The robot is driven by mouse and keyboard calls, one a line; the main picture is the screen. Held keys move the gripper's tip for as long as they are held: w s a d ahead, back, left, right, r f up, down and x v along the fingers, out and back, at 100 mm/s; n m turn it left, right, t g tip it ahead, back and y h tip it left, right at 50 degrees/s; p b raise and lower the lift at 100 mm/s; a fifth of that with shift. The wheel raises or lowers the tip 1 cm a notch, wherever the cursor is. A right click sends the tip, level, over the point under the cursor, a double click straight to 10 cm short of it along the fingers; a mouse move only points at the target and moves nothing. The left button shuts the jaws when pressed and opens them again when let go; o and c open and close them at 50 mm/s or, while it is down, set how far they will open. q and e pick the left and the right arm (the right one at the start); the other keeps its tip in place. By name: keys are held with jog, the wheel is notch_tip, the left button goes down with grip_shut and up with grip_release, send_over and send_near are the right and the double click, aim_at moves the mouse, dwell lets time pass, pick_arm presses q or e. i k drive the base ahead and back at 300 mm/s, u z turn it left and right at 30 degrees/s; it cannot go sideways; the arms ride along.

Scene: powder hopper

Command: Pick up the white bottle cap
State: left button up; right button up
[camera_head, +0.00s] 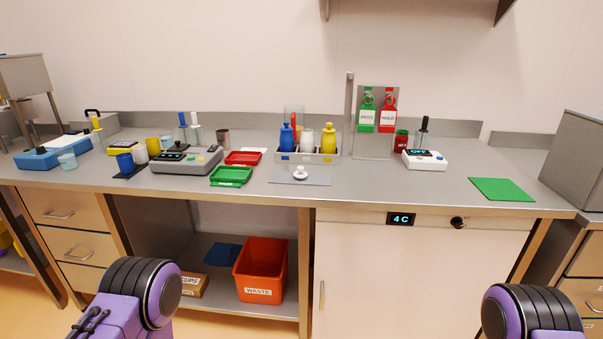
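A small white cap-like piece with a knob (300,173) lies on a thin grey mat (318,179) at the front middle of the counter. Behind it, a rack (335,157) holds a blue bottle (287,138), a white bottle (307,140) and a yellow bottle (328,139). The white bottle looks shorter than the other two; its top is too small to make out. Neither of my grippers shows; only purple and black parts of my arms appear at the bottom left and bottom right, far from the cap.
A green tray (231,176) and a red tray (244,158) lie left of the mat, with a grey scale (186,161) beyond. A white device (425,160) and a green mat (502,190) are at right. Counter between grey and green mats is mostly clear.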

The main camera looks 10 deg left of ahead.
aim_at(300, 175)
jog(key=k, duration=0.55)
jog(key=z, duration=0.9)
jog(key=i, duration=1.45)
jog(key=u, duration=0.15)
